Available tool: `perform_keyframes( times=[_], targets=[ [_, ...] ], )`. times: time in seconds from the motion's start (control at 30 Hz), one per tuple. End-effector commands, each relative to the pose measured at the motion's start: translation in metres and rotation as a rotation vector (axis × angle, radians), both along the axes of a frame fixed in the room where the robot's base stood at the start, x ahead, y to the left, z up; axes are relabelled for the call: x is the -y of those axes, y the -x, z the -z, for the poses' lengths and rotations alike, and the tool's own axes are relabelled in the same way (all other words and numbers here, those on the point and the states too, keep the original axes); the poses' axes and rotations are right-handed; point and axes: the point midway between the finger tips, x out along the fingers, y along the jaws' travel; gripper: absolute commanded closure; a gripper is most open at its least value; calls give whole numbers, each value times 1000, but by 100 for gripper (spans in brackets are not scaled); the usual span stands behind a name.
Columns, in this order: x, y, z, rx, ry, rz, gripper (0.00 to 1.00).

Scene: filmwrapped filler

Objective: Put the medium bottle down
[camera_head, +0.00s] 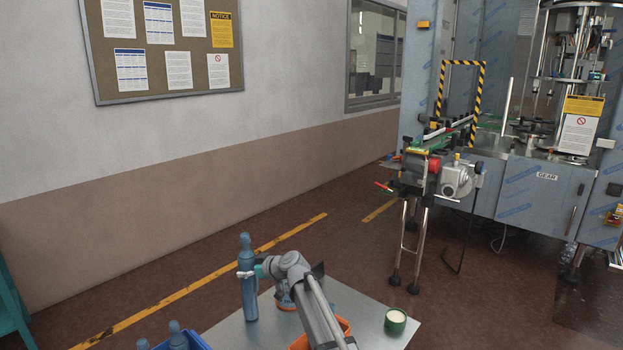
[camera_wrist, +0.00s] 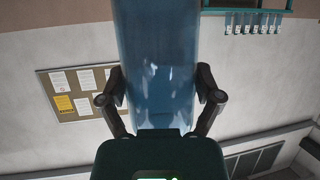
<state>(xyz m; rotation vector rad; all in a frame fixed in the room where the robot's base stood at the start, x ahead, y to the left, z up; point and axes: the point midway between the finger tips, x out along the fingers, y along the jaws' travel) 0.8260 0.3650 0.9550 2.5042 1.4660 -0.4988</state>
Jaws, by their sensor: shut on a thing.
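A blue bottle (camera_head: 247,299) stands upright in my gripper (camera_head: 247,273) over the left part of the grey table (camera_head: 232,332). I cannot tell whether its base touches the tabletop. In the wrist view the translucent blue bottle (camera_wrist: 157,50) fills the middle, with the two dark fingers of my gripper (camera_wrist: 160,90) closed on its sides.
A blue crate (camera_head: 197,341) with several blue bottles (camera_head: 177,336) is at the lower left. A green cup (camera_head: 395,321) with pale contents stands on the right of the table. An orange container (camera_head: 344,326) is partly hidden behind my arm.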

Motion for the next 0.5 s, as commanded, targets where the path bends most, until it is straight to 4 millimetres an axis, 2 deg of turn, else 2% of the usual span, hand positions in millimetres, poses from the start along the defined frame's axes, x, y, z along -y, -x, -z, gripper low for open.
perform_keyframes(
  times=[0.03, 0.2, 0.5],
  targets=[
    [0, 0, -15, 0, -1, 0, 78],
    [0, 0, -39, 0, -1, 0, 78],
    [0, 0, -68, 0, -1, 0, 78]
  ],
)
